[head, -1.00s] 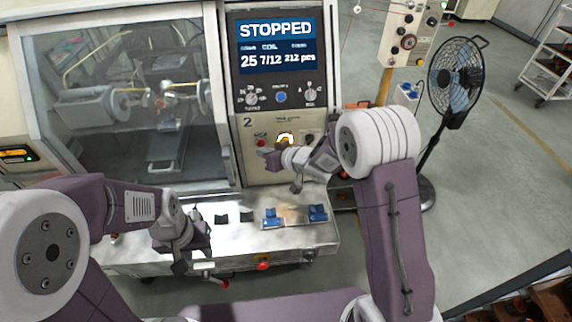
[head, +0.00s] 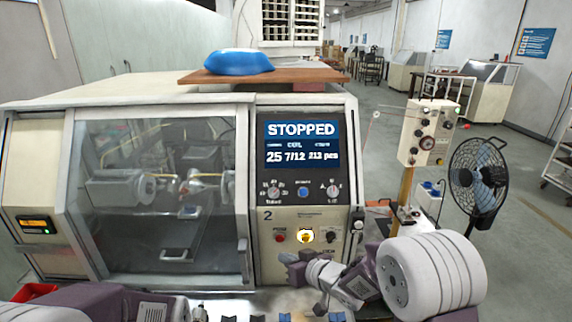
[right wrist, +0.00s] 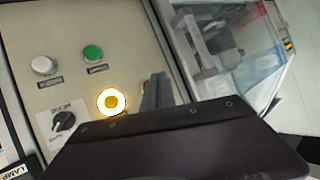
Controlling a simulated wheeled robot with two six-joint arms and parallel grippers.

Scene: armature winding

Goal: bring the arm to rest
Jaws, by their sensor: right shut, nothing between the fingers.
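My right gripper (head: 290,264) is in front of the lower control panel of the winding machine (head: 300,180), just below and left of a lit yellow button (head: 306,236). It is shut and empty. In the right wrist view its dark body fills the bottom, with grey fingers (right wrist: 155,92) beside the lit button (right wrist: 111,101). I cannot tell whether the fingers touch the panel. My left arm shows at the bottom left of the head view; its gripper is below the frame. The machine's screen (head: 302,144) reads STOPPED, with 25 and 7/12.
A closed window (head: 155,195) covers the winding area at left. A blue bundle (head: 238,62) lies on a board on top of the machine. A control box (head: 428,132) on a post and a black fan (head: 476,180) stand at right, with open floor beyond.

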